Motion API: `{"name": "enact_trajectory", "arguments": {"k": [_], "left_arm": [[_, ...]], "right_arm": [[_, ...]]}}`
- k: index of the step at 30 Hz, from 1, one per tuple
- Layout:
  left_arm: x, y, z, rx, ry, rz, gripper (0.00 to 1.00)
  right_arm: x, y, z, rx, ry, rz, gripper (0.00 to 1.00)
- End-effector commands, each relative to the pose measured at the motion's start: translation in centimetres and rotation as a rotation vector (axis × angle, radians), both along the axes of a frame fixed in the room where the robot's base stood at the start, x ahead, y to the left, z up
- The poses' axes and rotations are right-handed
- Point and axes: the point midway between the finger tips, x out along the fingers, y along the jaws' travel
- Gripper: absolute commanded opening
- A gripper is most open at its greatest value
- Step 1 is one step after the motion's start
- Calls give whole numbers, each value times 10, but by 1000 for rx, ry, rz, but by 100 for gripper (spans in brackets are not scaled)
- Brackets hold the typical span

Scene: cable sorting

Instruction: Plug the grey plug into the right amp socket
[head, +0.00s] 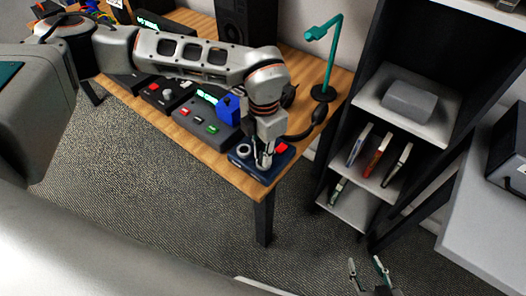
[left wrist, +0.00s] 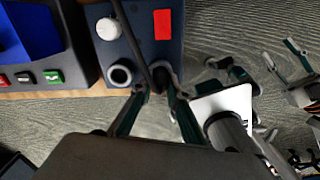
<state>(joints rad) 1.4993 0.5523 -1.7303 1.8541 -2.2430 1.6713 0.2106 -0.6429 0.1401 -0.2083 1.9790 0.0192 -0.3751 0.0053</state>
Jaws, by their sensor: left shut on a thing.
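The amp (head: 243,161) is a dark blue box at the table's front right corner. In the left wrist view the amp (left wrist: 135,45) shows a white knob, a red patch and a ringed left socket (left wrist: 120,74), which is empty. My left gripper (head: 264,161) points down over the amp's front, to the right of that socket. It is shut on the grey plug, which is mostly hidden between the fingertips (left wrist: 154,86). A dark cable (left wrist: 131,40) runs from there across the amp. My right gripper (head: 368,268) is open and empty, off the table.
A grey device with coloured buttons (head: 207,124) and a blue block (head: 229,108) stand left of the amp. A green lamp (head: 325,60) stands behind. A dark shelf (head: 335,150) with books is to the right. The floor in front is clear.

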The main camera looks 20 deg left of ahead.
Motion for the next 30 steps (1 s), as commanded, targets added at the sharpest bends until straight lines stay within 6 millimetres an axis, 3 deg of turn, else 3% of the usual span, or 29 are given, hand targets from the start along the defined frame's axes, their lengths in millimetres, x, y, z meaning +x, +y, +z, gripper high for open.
{"name": "enact_trajectory", "arguments": {"k": [12,13,15,22,24,25,30], "left_arm": [[0,0,-2,0,0,0,0],[0,0,-2,0,0,0,24],[0,0,-2,0,0,0,36],[0,0,-2,0,0,0,36],[0,0,-2,0,0,0,50],[0,0,-2,0,0,0,52],[0,0,-2,0,0,0,52]], "right_arm": [[0,0,0,0,0,0,40],[0,0,0,0,0,0,40],[0,0,0,0,0,0,40],[0,0,0,0,0,0,40],[0,0,0,0,0,0,40],[0,0,0,0,0,0,40],[0,0,0,0,0,0,40]]}}
